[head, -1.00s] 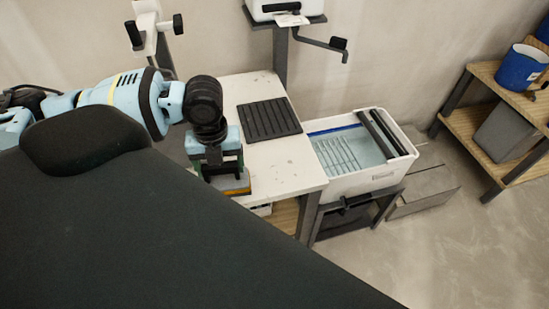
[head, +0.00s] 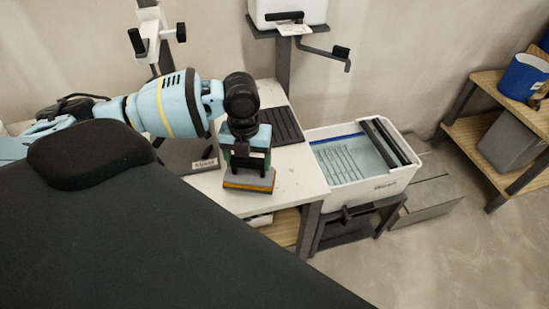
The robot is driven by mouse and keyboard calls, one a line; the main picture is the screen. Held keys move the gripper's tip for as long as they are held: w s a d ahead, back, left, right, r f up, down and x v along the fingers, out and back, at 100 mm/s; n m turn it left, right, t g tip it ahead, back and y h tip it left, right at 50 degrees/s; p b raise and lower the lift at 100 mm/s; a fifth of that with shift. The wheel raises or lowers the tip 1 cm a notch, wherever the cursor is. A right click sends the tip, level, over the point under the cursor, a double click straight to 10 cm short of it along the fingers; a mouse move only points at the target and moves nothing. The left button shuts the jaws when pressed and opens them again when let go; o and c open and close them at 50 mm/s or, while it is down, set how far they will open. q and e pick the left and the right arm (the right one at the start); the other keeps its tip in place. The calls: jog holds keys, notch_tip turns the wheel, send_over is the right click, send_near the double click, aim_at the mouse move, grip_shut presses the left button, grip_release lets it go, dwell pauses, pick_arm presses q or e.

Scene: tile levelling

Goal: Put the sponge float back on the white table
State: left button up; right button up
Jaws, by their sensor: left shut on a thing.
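The sponge float (head: 249,182) has a grey plate with an orange layer along its underside. My left gripper (head: 247,157) points down from above and is shut on the float, whose handle is mostly hidden by the fingers. The float is level, over the front part of the white table (head: 302,179). I cannot tell whether its underside touches the tabletop. My right gripper is not in view.
A black ribbed mat (head: 284,125) lies on the table behind my left gripper. A white wash tub (head: 372,191) with water, a rack and dark rollers stands to the right. A wooden shelf (head: 482,134) with a blue bucket (head: 523,76) is farther right. The table's right front corner is clear.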

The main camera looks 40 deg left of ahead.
pick_arm(q)
jog(key=shift+w+d+f, duration=0.5)
jog(key=shift+w+f, duration=0.2)
jog(key=shift+w, duration=0.45)
jog(key=shift+w+d+f, duration=0.55)
jog(key=shift+w+f, duration=0.15)
jog(key=shift+w, duration=0.45)
jog(key=shift+w+d+f, duration=0.5)
jog(key=shift+w+f, duration=0.2)
jog(key=shift+w, duration=0.45)
jog(key=shift+f, duration=0.15)
jog(key=o, duration=1.2)
notch_tip(320, 180, up, 12)
jog(key=shift+r, duration=0.15)
